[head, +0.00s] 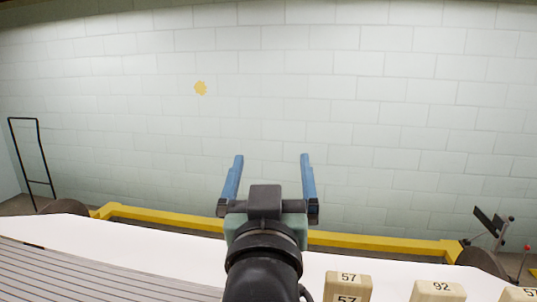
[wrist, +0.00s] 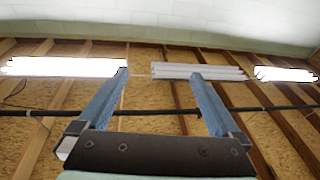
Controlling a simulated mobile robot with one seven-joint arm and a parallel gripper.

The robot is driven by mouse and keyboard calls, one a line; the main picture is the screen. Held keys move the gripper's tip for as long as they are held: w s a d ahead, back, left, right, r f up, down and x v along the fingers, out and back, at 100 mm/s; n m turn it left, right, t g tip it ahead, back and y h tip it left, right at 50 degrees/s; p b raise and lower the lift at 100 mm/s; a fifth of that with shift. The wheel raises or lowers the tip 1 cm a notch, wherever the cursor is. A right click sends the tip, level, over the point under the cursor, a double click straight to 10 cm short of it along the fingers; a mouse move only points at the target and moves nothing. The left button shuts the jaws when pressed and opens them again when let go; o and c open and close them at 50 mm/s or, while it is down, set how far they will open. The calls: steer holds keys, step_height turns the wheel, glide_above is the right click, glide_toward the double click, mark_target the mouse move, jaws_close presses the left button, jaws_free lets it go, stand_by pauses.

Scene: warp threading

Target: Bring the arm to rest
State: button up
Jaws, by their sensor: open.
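My gripper (head: 271,162) is raised in the middle of the head view, in front of the wall. Its two blue fingers stand apart with nothing between them. In the wrist view my gripper (wrist: 159,75) is also open and empty, and it points up toward the wooden ceiling (wrist: 160,122) with its light tubes (wrist: 198,72). My dark arm comes up from the bottom of the head view.
A white surface (head: 150,238) spans the bottom, with a grey slatted part (head: 90,272) at left. Numbered tan blocks (head: 348,281) stand at the lower right. A yellow beam (head: 375,242) runs behind. A black frame (head: 38,160) stands far left. Space around the gripper is clear.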

step_height(320, 180, down, 9)
steer(key=s+g+y, duration=0.1)
steer(key=s+g, duration=0.1)
steer(key=g, duration=0.2)
steer(key=s+r+t+b, duration=0.7)
steer(key=s+r+t, duration=0.3)
steer(key=r, duration=0.7)
steer(key=s, duration=0.3)
steer(key=shift+s+r+t+b, duration=0.15)
steer(key=shift+r+t+b, duration=0.2)
steer(key=shift+t+b, duration=0.05)
